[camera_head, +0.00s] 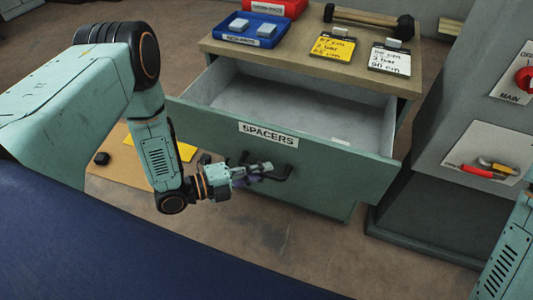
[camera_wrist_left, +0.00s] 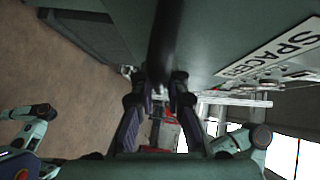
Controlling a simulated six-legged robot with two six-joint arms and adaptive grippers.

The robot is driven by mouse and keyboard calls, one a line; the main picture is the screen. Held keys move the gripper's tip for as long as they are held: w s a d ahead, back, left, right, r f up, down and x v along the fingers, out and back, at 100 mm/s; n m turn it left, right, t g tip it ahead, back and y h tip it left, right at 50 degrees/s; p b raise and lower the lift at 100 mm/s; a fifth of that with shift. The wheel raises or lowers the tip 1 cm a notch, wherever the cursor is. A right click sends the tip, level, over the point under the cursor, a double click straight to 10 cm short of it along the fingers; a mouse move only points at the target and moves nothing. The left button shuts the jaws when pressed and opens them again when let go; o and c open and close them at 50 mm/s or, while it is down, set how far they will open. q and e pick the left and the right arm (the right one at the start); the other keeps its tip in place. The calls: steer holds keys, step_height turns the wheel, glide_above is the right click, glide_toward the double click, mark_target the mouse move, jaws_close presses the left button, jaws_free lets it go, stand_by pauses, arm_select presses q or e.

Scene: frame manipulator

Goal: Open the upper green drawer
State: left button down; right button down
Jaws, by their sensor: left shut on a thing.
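The upper green drawer (camera_head: 345,172), labelled SPACERS, stands pulled well out of its cabinet in the head view. Its grey inside shows, nearly empty, with a small pale piece near the front. My left gripper (camera_head: 262,172) is at the drawer front, shut on the dark bar handle (camera_head: 284,174) below the label. In the left wrist view the handle (camera_wrist_left: 164,45) runs between the two fingers of my left gripper (camera_wrist_left: 162,82), beside the green drawer front (camera_wrist_left: 225,30). The fingers hide part of the handle. My right gripper is out of view.
The wooden cabinet top (camera_head: 300,58) holds a blue tray (camera_head: 250,30), a red tray (camera_head: 275,7), a yellow note (camera_head: 332,47) and a white note (camera_head: 390,60). A grey panel cabinet (camera_head: 455,95) stands close on the right. Bare floor (camera_head: 300,245) lies in front.

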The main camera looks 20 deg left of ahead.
arm_select(q)
steer(key=shift+s+a+p, duration=0.15)
steer(key=shift+s+p, duration=0.45)
steer(key=shift+s, duration=1.1)
steer(key=c, duration=1.3)
jaws_free()
steer(key=shift+c, duration=0.2)
steer(key=v, duration=1.2)
